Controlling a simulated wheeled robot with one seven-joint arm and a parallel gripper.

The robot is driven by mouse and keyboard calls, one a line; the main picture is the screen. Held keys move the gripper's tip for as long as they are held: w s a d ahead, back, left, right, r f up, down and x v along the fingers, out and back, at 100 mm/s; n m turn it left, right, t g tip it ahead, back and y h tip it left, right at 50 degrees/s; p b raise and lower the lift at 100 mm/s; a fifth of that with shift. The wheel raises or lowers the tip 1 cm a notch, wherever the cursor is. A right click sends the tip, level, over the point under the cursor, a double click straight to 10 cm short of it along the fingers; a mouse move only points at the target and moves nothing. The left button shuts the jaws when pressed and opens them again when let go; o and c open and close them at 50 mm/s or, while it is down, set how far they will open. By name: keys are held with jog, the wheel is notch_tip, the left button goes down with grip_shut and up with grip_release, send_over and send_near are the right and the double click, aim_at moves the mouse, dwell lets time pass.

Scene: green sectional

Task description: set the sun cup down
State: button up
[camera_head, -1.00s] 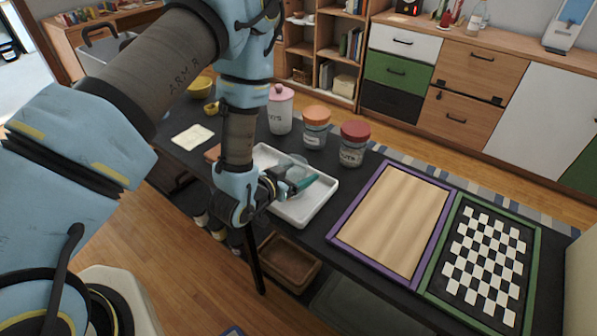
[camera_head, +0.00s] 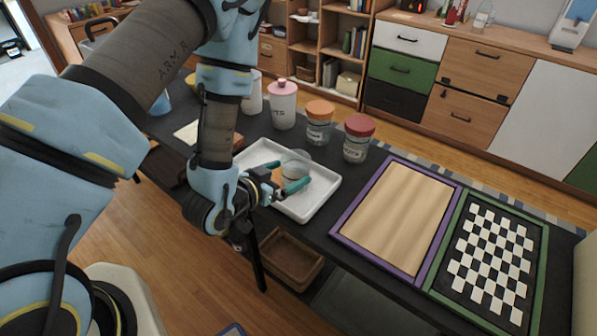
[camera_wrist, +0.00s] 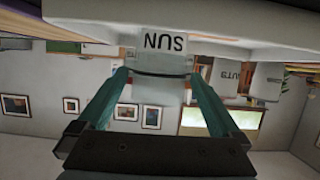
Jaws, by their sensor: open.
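The sun cup (camera_head: 296,168), a small pale cup, stands in the white tray (camera_head: 318,205) on the dark table. In the upside-down wrist view, its "SUN" label (camera_wrist: 163,43) shows upside down, close to the pale tray surface. My gripper (camera_head: 290,175) is open, with its teal fingers spread on either side of the cup. In the wrist view, the open fingers (camera_wrist: 160,76) point at the cup, with a gap visible on each side. The cup's near side is partly hidden by the gripper in the head view.
Lidded jars, pink (camera_head: 283,107), orange-topped (camera_head: 319,124) and red-topped (camera_head: 358,138), stand behind the tray. A purple-framed wooden board (camera_head: 400,215) and a green-framed checkered board (camera_head: 487,262) lie to the right. The tray's right part is bare.

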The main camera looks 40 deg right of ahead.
jog(key=p+v, duration=0.3)
jog(key=v, duration=0.1)
jog(key=shift+r, duration=0.25)
jog(key=shift+p+v, duration=0.95)
jog(key=shift+p, duration=0.35)
jog(key=shift+f, duration=0.2)
jog(key=shift+w, duration=0.3)
jog(key=w+a+r+n+t+y, duration=0.25)
jog(key=w+a+y, duration=0.2)
jog(key=w, duration=0.75)
jog(key=w+a+r+n+y, duration=0.5)
jog(key=w+a, duration=0.1)
jog(key=a, duration=0.5)
jog(key=s+a+r+n+g+y, duration=0.2)
jog(key=s+a+r+n, duration=0.1)
jog(key=a+r, duration=0.3)
jog(key=s+a+r+n+g+y, duration=0.2)
jog(key=s+a+r+n, duration=0.1)
jog(key=a, duration=0.7)
notch_tip(320, 180, up, 3)
jog(key=shift+s+a+f, duration=0.15)
jog(key=shift+s+a, duration=0.2)
jog(key=shift+s, duration=0.4)
